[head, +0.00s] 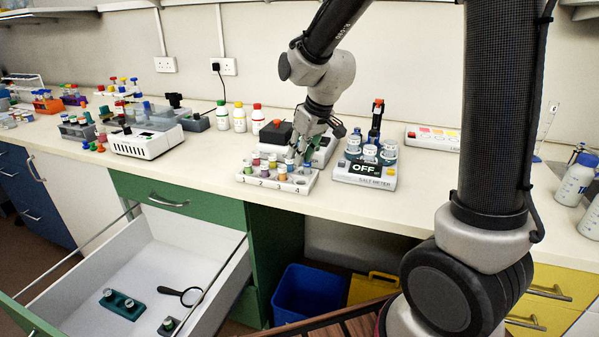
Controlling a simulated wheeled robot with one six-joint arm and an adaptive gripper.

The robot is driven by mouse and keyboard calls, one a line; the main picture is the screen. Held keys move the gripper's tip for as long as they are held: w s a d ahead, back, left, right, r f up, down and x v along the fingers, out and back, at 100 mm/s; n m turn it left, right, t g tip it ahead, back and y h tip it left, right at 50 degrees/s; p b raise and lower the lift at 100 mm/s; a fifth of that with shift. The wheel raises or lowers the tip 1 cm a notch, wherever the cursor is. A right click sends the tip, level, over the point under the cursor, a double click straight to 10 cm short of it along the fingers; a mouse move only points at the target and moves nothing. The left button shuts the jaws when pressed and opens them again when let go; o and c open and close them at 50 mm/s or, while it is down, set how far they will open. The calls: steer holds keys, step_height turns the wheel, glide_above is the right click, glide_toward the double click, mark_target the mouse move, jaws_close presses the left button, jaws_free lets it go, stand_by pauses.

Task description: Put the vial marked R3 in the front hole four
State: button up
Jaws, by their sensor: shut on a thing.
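A white rack (277,183) stands near the bench's front edge, with numbers 1 to 4 along its front face. It holds several small vials with coloured caps, among them a vial in the front row (282,173). The vial labels are too small to read, so I cannot tell which is R3. My gripper (299,153) points down over the rack's right end and is shut on a vial (291,165). The fingers partly cover this vial and the holes behind. I cannot tell whether the vial's foot is inside a hole or just above it.
A salt meter (364,177) reading OFF, with jars on it, stands close to the rack's right. A device with a black top (275,133) and bottles (239,117) stand behind. An open drawer (130,285) lies below left.

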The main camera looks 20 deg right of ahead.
mark_target(303, 164)
step_height(303, 164, down, 5)
steer(key=shift+f, duration=0.2)
steer(key=shift+c, duration=0.5)
steer(key=o, duration=0.5)
steer(key=shift+o, duration=0.2)
steer(key=shift+r, duration=0.1)
steer(key=v, duration=1.2)
steer(key=s+d+r+m, duration=0.1)
steer(key=s+d, duration=0.3)
steer(key=s, duration=0.3)
steer(key=s+d+r+m+h, duration=0.1)
steer(key=s+d, duration=0.3)
steer(key=s, duration=0.4)
steer(key=s+d+r+m+h, duration=0.1)
steer(key=s+d+r+m, duration=0.1)
steer(key=s+d, duration=0.3)
steer(key=s+m, duration=0.1)
steer(key=s, duration=0.1)
steer(key=shift+s+r, duration=0.15)
steer(key=shift+s, duration=0.1)
